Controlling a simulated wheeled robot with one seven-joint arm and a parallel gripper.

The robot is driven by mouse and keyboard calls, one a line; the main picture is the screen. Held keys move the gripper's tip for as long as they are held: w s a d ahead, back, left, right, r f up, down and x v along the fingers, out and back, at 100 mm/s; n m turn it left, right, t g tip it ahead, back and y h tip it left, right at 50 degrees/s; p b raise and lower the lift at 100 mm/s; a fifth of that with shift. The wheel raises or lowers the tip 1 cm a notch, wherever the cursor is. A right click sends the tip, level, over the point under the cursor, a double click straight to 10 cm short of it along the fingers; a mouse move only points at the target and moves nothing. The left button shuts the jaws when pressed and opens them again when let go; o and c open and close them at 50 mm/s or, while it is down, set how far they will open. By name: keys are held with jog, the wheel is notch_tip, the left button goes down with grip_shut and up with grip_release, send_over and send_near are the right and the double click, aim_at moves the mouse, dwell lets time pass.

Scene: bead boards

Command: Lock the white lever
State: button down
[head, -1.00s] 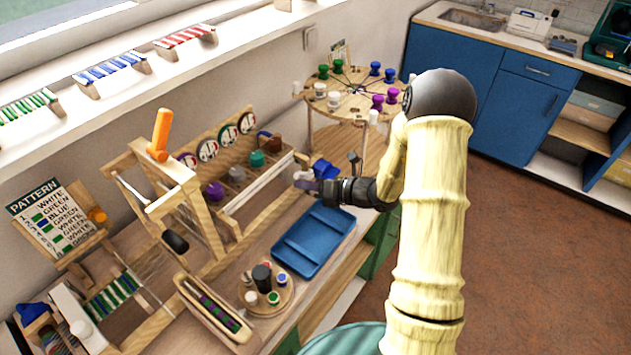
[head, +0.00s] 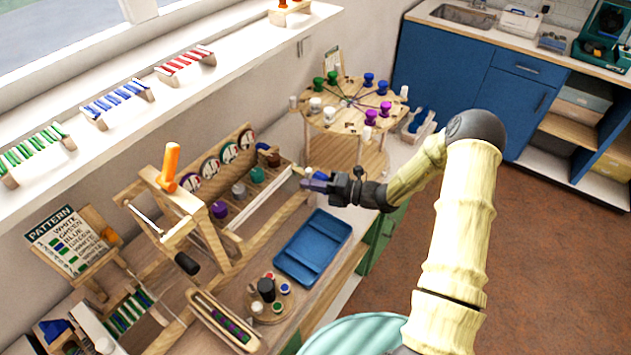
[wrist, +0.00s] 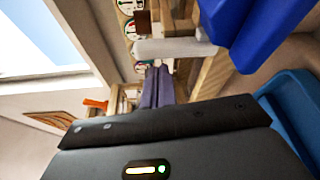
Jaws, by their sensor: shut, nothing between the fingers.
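My gripper (head: 309,180) is shut and empty at the right end of the wooden gauge rack (head: 262,205). In the wrist view its grey-purple fingers (wrist: 157,87) lie close together. A white rounded bar, which looks like the white lever (wrist: 175,48), lies sideways in that view just beyond the fingertips. I cannot tell whether they touch. In the head view a small pale piece, possibly the lever's end (head: 298,170), shows beside the fingertips; the rest is hidden or too small to make out.
A large blue piece (wrist: 262,30) is close beside the white bar in the wrist view. A blue tray (head: 313,247) lies on the bench in front of the rack. A round peg table (head: 350,105) stands behind my gripper. Several knobs line the rack.

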jog(key=s+a+p, duration=0.2)
jog(key=s+a, duration=0.1)
jog(key=b+v, duration=0.3)
jog(key=v, duration=0.7)
jog(key=shift+w+d+f, duration=0.15)
jog(key=shift+d+f, duration=0.05)
jog(key=shift+f, duration=0.25)
jog(key=shift+d+r, duration=0.1)
